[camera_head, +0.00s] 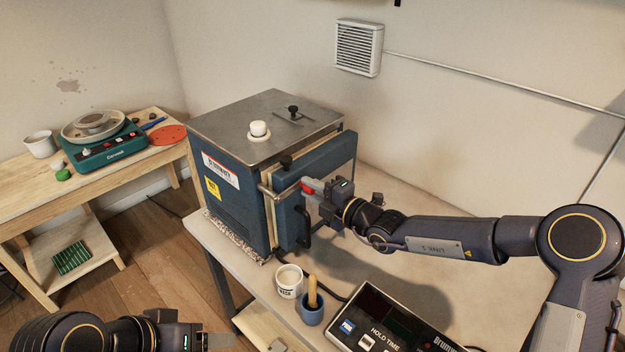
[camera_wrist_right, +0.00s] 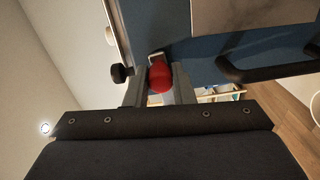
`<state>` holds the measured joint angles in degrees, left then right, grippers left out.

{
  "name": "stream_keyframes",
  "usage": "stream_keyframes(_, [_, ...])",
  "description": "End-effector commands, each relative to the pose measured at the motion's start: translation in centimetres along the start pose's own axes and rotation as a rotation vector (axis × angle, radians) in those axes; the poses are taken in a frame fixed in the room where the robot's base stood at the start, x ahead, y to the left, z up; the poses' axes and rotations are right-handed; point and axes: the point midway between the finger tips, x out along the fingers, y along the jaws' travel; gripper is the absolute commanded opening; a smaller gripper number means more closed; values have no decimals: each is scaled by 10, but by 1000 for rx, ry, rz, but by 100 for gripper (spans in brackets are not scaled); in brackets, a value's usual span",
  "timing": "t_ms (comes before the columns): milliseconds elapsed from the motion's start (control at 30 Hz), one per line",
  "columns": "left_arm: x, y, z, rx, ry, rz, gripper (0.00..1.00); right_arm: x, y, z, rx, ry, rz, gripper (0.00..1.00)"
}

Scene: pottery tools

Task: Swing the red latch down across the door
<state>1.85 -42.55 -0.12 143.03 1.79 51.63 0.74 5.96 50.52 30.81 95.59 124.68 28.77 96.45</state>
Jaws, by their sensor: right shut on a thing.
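The red latch knob (camera_head: 307,187) is at the upper part of the blue kiln door (camera_head: 325,155). My right gripper (camera_head: 311,188) is shut on it. In the right wrist view the red knob (camera_wrist_right: 160,78) sits between the two grey fingers (camera_wrist_right: 160,88), with a metal piece of the latch just behind it. The fingers hide part of the latch. A dark door handle (camera_head: 304,228) is below. A pale edge shows between door and kiln body; I cannot tell if the door is flush. My left gripper (camera_head: 207,341) is low at the bottom edge, away from the kiln.
The kiln (camera_head: 235,200) stands on a pale table (camera_head: 345,270). A white cup (camera_head: 289,281), a blue pot (camera_head: 312,313) with a wooden tool and a control box (camera_head: 385,325) are in front. A wooden bench (camera_head: 110,170) stands at left.

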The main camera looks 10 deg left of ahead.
Motion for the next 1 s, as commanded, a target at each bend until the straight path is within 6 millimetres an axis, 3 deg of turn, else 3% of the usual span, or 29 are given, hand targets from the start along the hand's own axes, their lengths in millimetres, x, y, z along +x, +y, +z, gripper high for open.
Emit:
stream_keyframes(300, [-7,3,-4,0,0,0,70,0,-6,1,95,2,-1,0])
stream_keyframes(767, [-7,3,-4,0,0,0,70,0,-9,1,108,3,-3,0])
stream_keyframes(800, [-7,3,-4,0,0,0,70,0,-9,1,107,3,-4,25])
stream_keyframes(933, [-7,3,-4,0,0,0,70,0,-9,1,107,4,-3,42])
stream_keyframes(1000, [-7,3,-4,0,0,0,70,0,-8,0,106,4,-3,44])
